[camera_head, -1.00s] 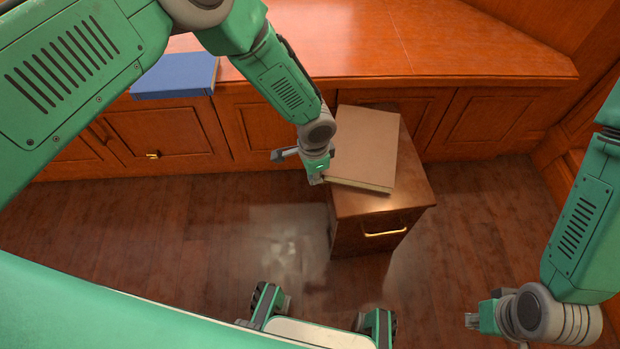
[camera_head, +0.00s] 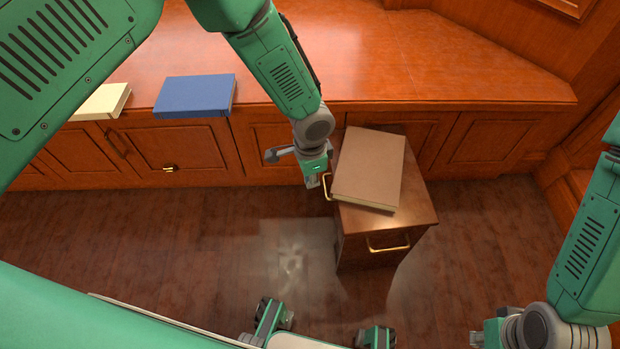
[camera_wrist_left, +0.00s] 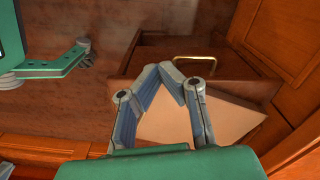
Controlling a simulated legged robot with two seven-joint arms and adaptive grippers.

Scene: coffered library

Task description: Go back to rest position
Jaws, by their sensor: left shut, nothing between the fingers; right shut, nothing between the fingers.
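My left gripper (camera_head: 318,182) hangs from the left arm just left of the small wooden cabinet. In the left wrist view its fingers (camera_wrist_left: 168,70) are closed together with nothing between them, in front of the brown book. My right gripper (camera_head: 476,340) is at the lower right, partly cut off by the bottom edge, and empty above the floor. It is shut.
A brown book (camera_head: 370,165) lies on the small wooden cabinet (camera_head: 412,218), which has brass handles. A blue book (camera_head: 195,95) and a cream book (camera_head: 102,101) lie on the long wooden bench (camera_head: 400,60) behind. The floor (camera_head: 170,250) left of the cabinet is clear.

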